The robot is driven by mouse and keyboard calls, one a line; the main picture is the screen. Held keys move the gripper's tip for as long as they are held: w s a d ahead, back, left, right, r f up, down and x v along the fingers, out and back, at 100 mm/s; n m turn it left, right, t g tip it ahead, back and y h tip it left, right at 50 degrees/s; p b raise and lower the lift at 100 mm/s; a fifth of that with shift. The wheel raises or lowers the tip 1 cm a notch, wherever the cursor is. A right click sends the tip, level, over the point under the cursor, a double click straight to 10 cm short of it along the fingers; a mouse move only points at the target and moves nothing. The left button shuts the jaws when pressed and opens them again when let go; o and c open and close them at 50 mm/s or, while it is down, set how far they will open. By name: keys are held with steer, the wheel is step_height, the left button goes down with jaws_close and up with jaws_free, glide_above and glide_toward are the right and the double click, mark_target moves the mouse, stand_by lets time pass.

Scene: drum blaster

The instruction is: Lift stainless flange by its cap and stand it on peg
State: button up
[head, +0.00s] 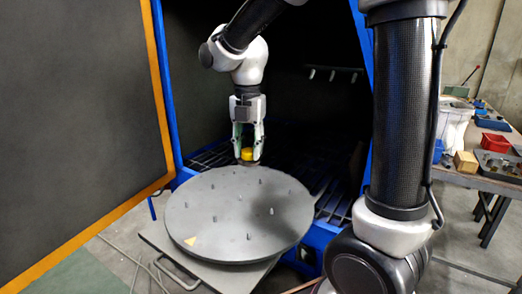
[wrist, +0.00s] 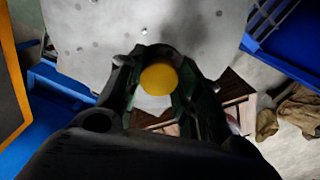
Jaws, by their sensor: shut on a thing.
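My gripper (head: 247,156) is shut on a yellow cap (head: 246,153), above the back edge of the round grey turntable (head: 215,220). Several short upright pegs stand on the turntable, one of them a peg (head: 271,211) right of its middle. In the wrist view the yellow cap (wrist: 158,79) sits between the two fingers of my gripper (wrist: 157,85). A pale patch shows just below the cap there; I cannot tell if it is the stainless flange. The flange's body is not clearly seen in the head view.
A blue-framed cabinet (head: 168,80) with a dark inside stands behind the turntable, its orange-edged door (head: 80,110) open at left. A workbench (head: 470,180) at right holds a red bin (head: 495,143) and other items. In the wrist view a wooden crate (wrist: 232,90) lies below right.

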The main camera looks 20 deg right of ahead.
steer(key=w+a, duration=0.2)
steer(key=w, duration=0.1)
glide_above(240, 197)
step_height(240, 197, down, 13)
steer(key=shift+w, duration=0.15)
steer(key=shift+f, duration=0.4)
steer(key=shift+w+f, duration=0.15)
steer(key=shift+f, duration=0.35)
stand_by(0.7)
steer(key=o, duration=1.2)
steer(key=shift+o, duration=1.2)
